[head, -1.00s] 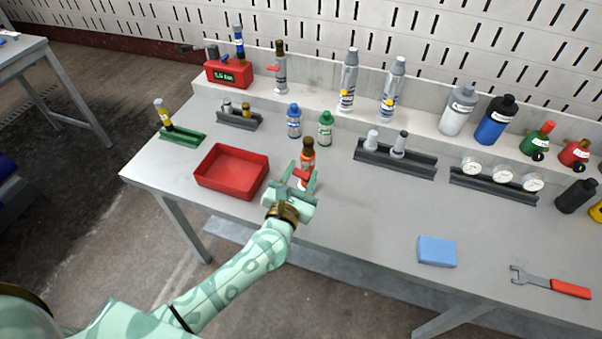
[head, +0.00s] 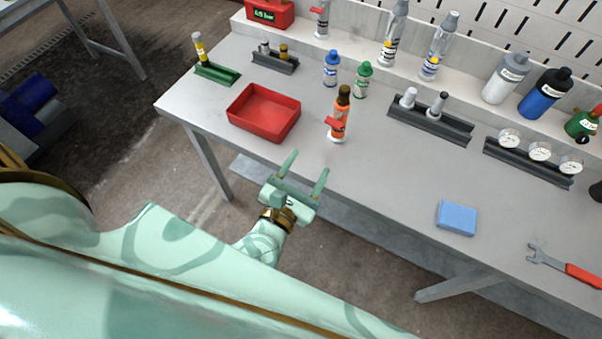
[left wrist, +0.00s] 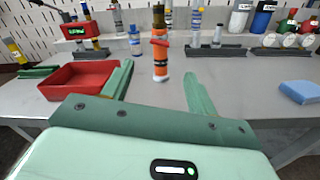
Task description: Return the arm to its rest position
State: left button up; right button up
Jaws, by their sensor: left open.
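My left gripper (head: 305,172) is open and empty in the head view, just off the table's front edge. Its two fingers also show spread apart in the left wrist view (left wrist: 158,85). The orange bottle (head: 339,118) with a brown top and a red part at its side stands upright on the table, beyond the fingertips and apart from them. The orange bottle also shows between the fingers, further off, in the left wrist view (left wrist: 160,56). My right gripper is not in view.
A red tray (head: 264,131) stands left of the bottle. Blue (head: 331,69) and green (head: 363,80) small bottles stand behind it. A blue block (head: 456,218) and a wrench (head: 563,266) lie at the right. Table (head: 380,180) between bottle and block is clear.

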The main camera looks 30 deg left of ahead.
pick_arm(q)
jog(key=shift+s, duration=1.25)
jog(key=s+f+m+g+h, duration=0.2)
jog(key=s+f+m+g, duration=0.2)
jog(key=f+m, duration=0.8)
jog(key=s+f+m+g+h, duration=0.2)
jog(key=s+f+m+g, duration=0.15)
jog(key=f+m, duration=0.85)
jog(key=s+a+f+m+g+y, duration=0.1)
jog(key=s+a+f+m+g, duration=0.2)
jog(key=s, duration=0.6)
jog(key=s+a+f+m+g+y, duration=0.1)
jog(key=s+a+f+m+g, duration=0.2)
jog(key=s+f, duration=0.4)
jog(key=s+a+f+m+g+y, duration=0.2)
jog(key=s+a+f+m+g, duration=0.2)
jog(key=s, duration=0.9)
notch_tip(320, 180, down, 2)
jog(key=m, duration=0.2)
jog(key=shift+m, duration=0.3)
